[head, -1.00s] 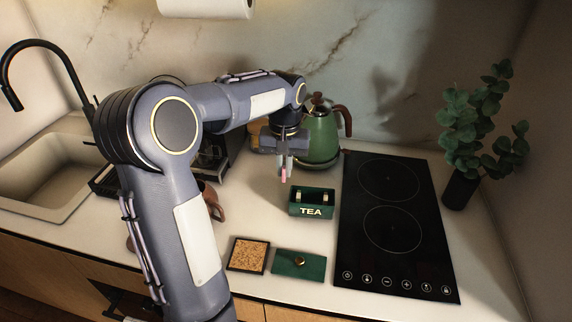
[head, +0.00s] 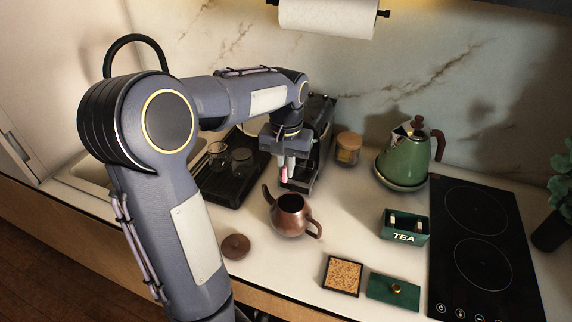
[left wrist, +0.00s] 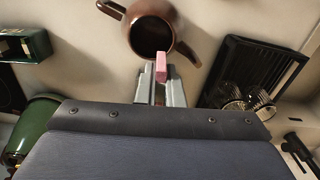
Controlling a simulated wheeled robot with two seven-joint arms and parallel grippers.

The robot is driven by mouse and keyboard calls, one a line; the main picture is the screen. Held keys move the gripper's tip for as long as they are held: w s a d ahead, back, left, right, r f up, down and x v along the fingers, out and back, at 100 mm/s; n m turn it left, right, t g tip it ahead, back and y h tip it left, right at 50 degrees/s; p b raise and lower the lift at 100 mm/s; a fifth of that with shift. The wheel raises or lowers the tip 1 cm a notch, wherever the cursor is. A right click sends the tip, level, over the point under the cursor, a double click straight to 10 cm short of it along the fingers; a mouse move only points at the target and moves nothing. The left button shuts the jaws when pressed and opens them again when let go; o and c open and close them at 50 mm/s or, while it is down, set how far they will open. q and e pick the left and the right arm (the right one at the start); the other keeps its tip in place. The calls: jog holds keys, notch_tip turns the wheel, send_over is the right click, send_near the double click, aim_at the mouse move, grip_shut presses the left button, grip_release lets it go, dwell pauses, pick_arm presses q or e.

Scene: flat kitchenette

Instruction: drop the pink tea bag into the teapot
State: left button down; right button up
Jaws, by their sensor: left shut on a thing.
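My left gripper (head: 285,172) is shut on the pink tea bag (head: 284,174) and holds it up behind the teapot in the head view. The brown teapot (head: 291,217) stands open on the counter, its lid (head: 236,246) lying to its left. In the left wrist view the pink tea bag (left wrist: 161,68) hangs between the fingertips (left wrist: 160,75), just short of the dark opening of the teapot (left wrist: 151,36). How high the bag is above the teapot is hard to tell. My right gripper is not in view.
The green TEA box (head: 405,226) stands open to the right, with its green lid (head: 393,290) and a cork trivet (head: 342,275) in front. A green kettle (head: 407,155) stands behind. A black tray (head: 232,174) with glasses is at the left. The hob (head: 480,240) is at the far right.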

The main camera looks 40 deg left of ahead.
aim_at(286, 179)
pick_arm(q)
notch_tip(286, 179, down, 5)
jog(key=b, duration=0.3)
jog(key=shift+r, duration=0.15)
jog(key=c, duration=1.5)
grip_release()
jog(key=shift+r, duration=0.1)
notch_tip(286, 179, up, 8)
jog(key=shift+f+b, duration=0.15)
jog(key=shift+b, duration=0.15)
